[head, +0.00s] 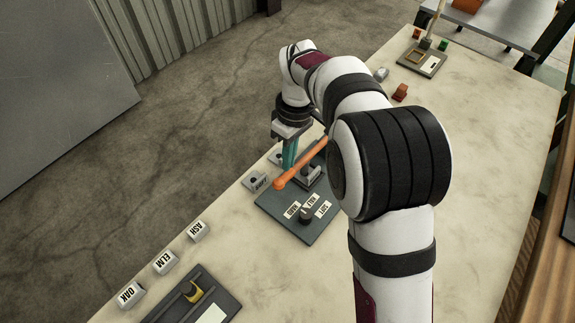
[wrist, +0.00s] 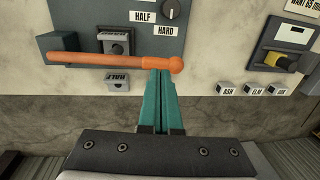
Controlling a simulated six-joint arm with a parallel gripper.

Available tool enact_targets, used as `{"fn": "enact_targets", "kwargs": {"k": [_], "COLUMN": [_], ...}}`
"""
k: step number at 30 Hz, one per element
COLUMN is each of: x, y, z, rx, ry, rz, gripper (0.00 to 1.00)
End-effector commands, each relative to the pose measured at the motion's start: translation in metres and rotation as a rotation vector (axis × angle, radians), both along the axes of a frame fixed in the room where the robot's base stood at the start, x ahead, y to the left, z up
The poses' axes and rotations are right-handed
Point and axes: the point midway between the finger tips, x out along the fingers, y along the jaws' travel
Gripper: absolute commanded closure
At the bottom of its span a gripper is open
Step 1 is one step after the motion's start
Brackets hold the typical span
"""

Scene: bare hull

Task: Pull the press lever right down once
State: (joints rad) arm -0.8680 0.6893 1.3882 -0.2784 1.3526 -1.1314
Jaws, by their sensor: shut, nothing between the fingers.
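The press lever (head: 300,166) is an orange bar with a rounded knob end, raised over a dark grey panel (head: 290,222). In the wrist view the lever (wrist: 110,60) runs across the picture, its knob at the right. My gripper (head: 289,166) has teal fingers pointing down beside the lever. In the wrist view the shut fingers (wrist: 160,74) end at the lever, just left of the knob, with nothing held. I cannot tell whether they touch it. The lever's pivot end is partly hidden by my arm in the head view.
A dial (head: 306,214) with setting labels is on the panel. A labelled block (head: 257,180) stands by the panel's edge. Blocks marked ASH (head: 197,230), ELM (head: 165,262) and OAK (head: 130,293) line the table edge. Another dark panel (head: 222,299) lies at the front.

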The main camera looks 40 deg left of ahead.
Motion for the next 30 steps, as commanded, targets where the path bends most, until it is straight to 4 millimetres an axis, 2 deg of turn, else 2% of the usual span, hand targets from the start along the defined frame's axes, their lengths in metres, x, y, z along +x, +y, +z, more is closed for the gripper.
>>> {"fn": "enact_targets", "kwargs": {"k": [3,6,18,24,30], "x": [-0.003,-0.004,-0.004,-0.01,-0.01], "y": [0.0,0.0,0.0,0.0,0.0], "z": [-0.017,-0.027,-0.031,-0.048,-0.049], "rx": [-0.001,0.0,0.001,-0.002,0.0], "ry": [0.002,0.002,0.002,0.003,0.002], "rz": [0.0,0.0,0.0,0.001,0.0], "gripper": [1.0,1.0,1.0,1.0,1.0]}}
